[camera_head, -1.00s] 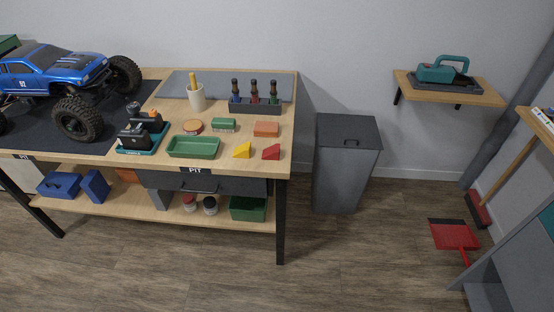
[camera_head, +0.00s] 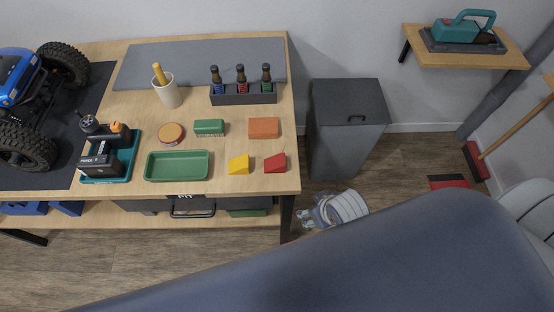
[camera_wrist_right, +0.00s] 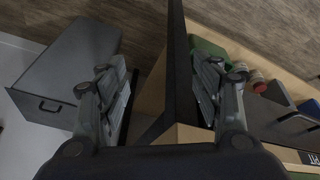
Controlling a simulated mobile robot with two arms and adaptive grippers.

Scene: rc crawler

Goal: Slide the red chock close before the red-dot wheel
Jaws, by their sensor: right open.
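The red chock (camera_head: 275,163) lies near the front right corner of the workbench top, just right of the yellow chock (camera_head: 238,164). The blue crawler (camera_head: 14,76) stands at the left on a dark mat, partly cut off by the picture edge. Its far wheel (camera_head: 64,65) and near wheel (camera_head: 25,147) show; I see no red dot on either. My right gripper (camera_head: 308,218) is beside the bench's front right corner, below the top and apart from the chock. In the right wrist view it (camera_wrist_right: 160,68) is open and empty. My left gripper is not in view.
A green tray (camera_head: 178,166), teal charger stand (camera_head: 110,155), orange block (camera_head: 263,128), green block (camera_head: 209,128) and round tin (camera_head: 171,133) share the bench top (camera_head: 225,186). The bench edge lies between gripper and chock.

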